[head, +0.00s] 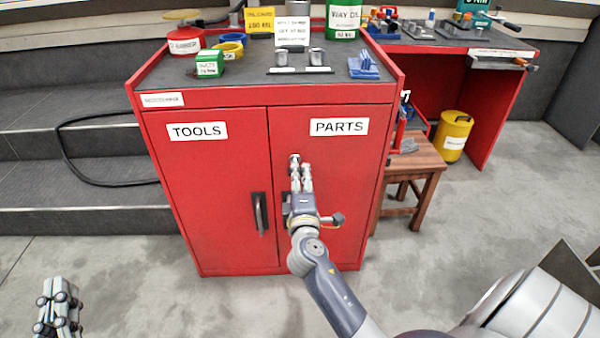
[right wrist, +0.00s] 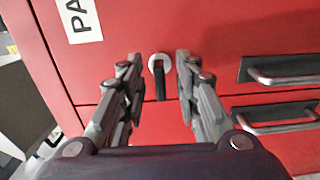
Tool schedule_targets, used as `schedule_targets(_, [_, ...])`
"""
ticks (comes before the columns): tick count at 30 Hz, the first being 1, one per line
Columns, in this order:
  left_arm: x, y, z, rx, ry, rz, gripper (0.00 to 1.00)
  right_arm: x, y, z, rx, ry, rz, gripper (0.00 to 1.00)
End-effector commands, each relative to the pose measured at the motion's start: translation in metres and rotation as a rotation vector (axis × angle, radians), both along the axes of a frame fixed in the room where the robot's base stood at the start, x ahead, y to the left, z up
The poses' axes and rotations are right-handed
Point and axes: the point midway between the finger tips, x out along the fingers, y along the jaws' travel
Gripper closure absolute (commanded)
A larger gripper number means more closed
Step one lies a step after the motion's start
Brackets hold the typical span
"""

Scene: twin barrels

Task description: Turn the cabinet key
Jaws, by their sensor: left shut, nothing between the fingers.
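The red cabinet (head: 205,225) has two doors, labelled TOOLS and PARTS. The key (right wrist: 161,85) is dark and sits in a round silver lock (right wrist: 155,62) on the PARTS door. In the head view, the lock (head: 294,158) shows just past my fingertips. My right gripper (head: 301,180) is in front of the PARTS door at the lock. In the right wrist view, its two fingers (right wrist: 156,68) stand apart, one on each side of the key, with gaps visible. My left gripper (head: 60,310) is shut and empty, low at the left, far from the cabinet.
Dark door handles (head: 260,213) flank the door seam below the lock. The cabinet top carries cans, a green box (head: 209,65) and blue parts (head: 363,66). A wooden stool (head: 415,165) stands close on the right. Grey steps and a black hose are left; the floor in front is clear.

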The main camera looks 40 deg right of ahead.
Motion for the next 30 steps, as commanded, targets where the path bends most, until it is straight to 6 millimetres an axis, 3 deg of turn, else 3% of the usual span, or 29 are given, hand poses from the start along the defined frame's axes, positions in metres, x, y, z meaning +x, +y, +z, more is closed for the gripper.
schedule_targets(6, [0.0, 0.0, 0.0, 0.001, 0.0, 0.0, 1.0, -0.042, 0.026, -0.002, 0.005, 0.003, 0.0, 0.7])
schedule_targets(12, [0.0, 0.0, 0.0, 0.001, 0.0, 0.0, 1.0, -0.068, 0.042, -0.002, 0.003, 0.003, 0.0, 0.7])
schedule_targets(18, [0.0, 0.0, 0.0, 0.001, 0.0, 0.0, 1.0, -0.078, 0.048, -0.001, 0.002, 0.001, 0.0, 0.7])
schedule_targets(30, [0.0, 0.0, 0.0, 0.001, -0.001, 0.001, 1.0, -0.078, 0.048, -0.001, 0.001, 0.0, 0.0, 0.7])
